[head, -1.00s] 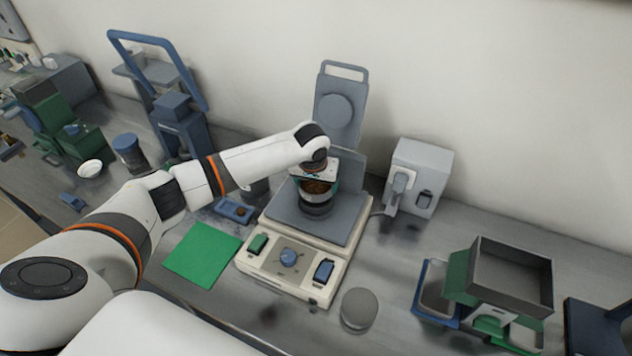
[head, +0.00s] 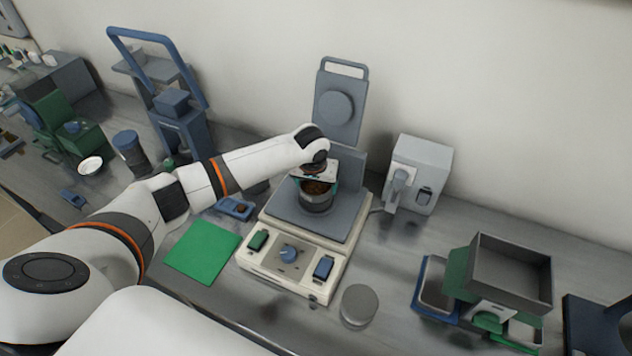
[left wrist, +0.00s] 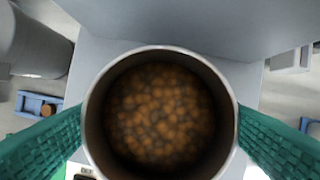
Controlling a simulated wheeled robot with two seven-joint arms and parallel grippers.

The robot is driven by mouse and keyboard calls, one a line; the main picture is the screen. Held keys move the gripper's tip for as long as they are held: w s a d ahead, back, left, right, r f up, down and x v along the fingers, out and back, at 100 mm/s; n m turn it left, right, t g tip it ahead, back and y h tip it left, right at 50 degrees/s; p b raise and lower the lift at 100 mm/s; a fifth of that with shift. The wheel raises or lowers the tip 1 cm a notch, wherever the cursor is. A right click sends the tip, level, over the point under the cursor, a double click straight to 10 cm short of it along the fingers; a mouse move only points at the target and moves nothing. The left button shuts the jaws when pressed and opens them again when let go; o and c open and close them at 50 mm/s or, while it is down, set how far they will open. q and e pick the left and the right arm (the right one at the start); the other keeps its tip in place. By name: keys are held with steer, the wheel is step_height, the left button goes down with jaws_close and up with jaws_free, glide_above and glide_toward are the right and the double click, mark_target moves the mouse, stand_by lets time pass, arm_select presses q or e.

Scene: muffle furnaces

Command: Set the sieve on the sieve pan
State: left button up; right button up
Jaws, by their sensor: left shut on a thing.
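The sieve (head: 319,188) is a short metal cylinder holding brown granules. My left gripper (head: 318,180) is shut on it from above, one teal finger on each side. In the left wrist view the sieve (left wrist: 91,112) shows from straight above, its round rim between the ridged fingers. The sieve pan (head: 316,206) is a grey round dish on the grey plate of the cream machine. The sieve is upright right over the pan, with no clear gap between them. I cannot tell whether it is fully seated. My right gripper is not in view.
The cream machine (head: 287,277) has a blue knob and a raised grey clamp (head: 340,105) behind it. A round grey disc (head: 359,304) lies in front at right. A green mat (head: 202,252) lies at left. A grey box unit (head: 420,170) and stacked trays (head: 509,275) stand at right.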

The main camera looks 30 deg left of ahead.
arm_select(q)
steer(key=shift+f, duration=0.2)
steer(key=o, duration=1)
step_height(320, 180, up, 5)
steer(key=p, duration=0.5)
steer(key=shift+p, duration=0.35)
steer(key=shift+r+p, duration=0.3)
steer(key=shift+r, duration=0.7)
